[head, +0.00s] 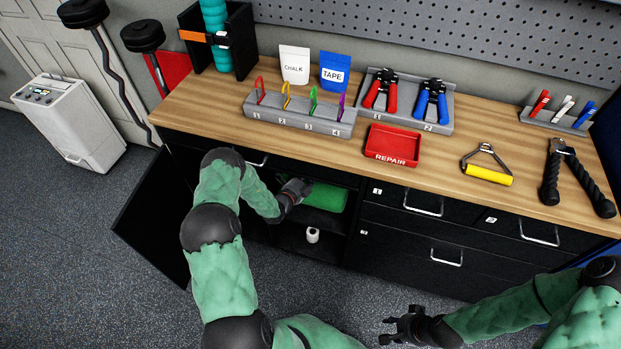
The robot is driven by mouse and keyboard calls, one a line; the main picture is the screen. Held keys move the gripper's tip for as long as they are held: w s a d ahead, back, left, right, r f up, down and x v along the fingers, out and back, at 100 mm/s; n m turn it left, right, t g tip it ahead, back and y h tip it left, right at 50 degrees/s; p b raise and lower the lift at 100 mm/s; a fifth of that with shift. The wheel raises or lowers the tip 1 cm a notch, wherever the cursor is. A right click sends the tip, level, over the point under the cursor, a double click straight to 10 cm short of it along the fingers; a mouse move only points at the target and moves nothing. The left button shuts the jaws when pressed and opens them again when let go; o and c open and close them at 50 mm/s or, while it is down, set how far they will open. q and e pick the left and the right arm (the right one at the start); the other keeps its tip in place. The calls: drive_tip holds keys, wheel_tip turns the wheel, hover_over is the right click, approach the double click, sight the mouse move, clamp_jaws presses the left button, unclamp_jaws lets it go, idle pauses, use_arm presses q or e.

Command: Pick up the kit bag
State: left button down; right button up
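A green, soft-looking bundle (327,198), which may be the kit bag, lies in the open cabinet under the worktop. A dark shape (322,222) shows just below it; I cannot tell whether it is a shelf or a bag. My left gripper (298,188) reaches into the cabinet opening at the left end of the green bundle. Its fingers are small and dark here, so its grip is unclear. My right gripper (398,327) is open and empty, low in front of the drawers.
The cabinet door (150,215) stands open at left. A white roll (312,235) sits lower inside. Closed drawers (440,235) with handles are at right. The worktop (340,150) carries a red repair tray (392,146), a yellow-handled grip (487,174) and pliers (381,92).

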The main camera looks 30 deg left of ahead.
use_arm(q)
drive_tip(key=shift+r+p, duration=0.55)
drive_tip(key=shift+r, duration=1)
drive_tip(key=s+d+p, duration=0.2)
drive_tip(key=s, duration=0.7)
drive_tip(key=s+d+p, duration=0.2)
drive_tip(key=s, duration=0.8)
drive_tip(key=shift+d+p, duration=0.3)
drive_tip(key=shift+p, duration=0.1)
drive_tip(key=shift+f, duration=0.1)
